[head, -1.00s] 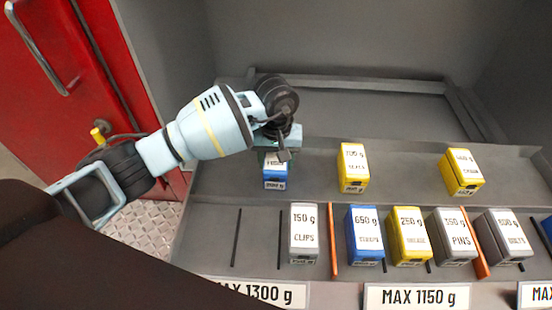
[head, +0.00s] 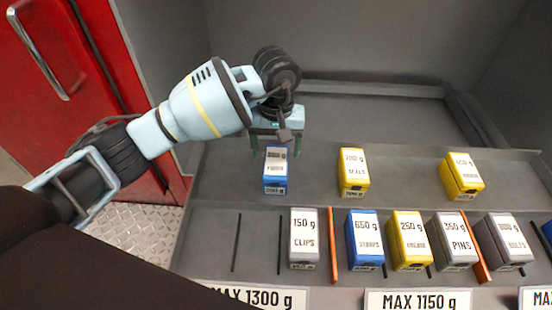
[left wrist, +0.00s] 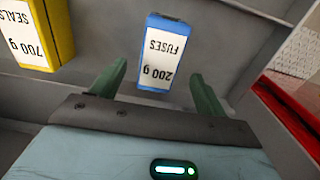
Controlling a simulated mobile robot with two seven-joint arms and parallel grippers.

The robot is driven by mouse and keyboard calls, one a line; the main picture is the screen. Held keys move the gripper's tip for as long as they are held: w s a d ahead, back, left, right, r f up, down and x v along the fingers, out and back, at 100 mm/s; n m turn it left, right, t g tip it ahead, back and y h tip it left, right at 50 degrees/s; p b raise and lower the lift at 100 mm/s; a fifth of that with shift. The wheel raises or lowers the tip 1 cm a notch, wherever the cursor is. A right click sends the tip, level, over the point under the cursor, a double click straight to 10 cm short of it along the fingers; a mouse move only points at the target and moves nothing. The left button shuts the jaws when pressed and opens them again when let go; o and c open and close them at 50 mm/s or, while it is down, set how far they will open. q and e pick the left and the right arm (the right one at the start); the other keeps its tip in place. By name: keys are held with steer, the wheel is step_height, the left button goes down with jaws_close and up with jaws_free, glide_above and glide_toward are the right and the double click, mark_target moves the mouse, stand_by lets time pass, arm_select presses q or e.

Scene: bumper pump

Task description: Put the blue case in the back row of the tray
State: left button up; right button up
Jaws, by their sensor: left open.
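A blue case labelled FUSES 200 g (head: 275,172) stands upright in the back row of the tray (head: 225,180), at its left end. It also shows in the left wrist view (left wrist: 164,52). My left gripper (head: 275,150) is open just behind and above this case; its green fingers are spread to either side, with gaps visible in the left wrist view (left wrist: 159,75). Another blue case, labelled 650 g (head: 365,238), stands in the front row, and part of a further blue one (head: 546,228) shows at the right edge. My right gripper is not in view.
Yellow cases of 700 g (head: 353,172) and another (head: 461,176) share the back row. The front row holds a CLIPS case (head: 304,238), a yellow case (head: 408,240), PINS (head: 455,240) and a grey case (head: 505,240), with orange dividers (head: 333,245). The front row's left end is free.

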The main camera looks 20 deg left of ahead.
mark_target(276, 161)
arm_select(q)
steer(key=shift+r, duration=2.65)
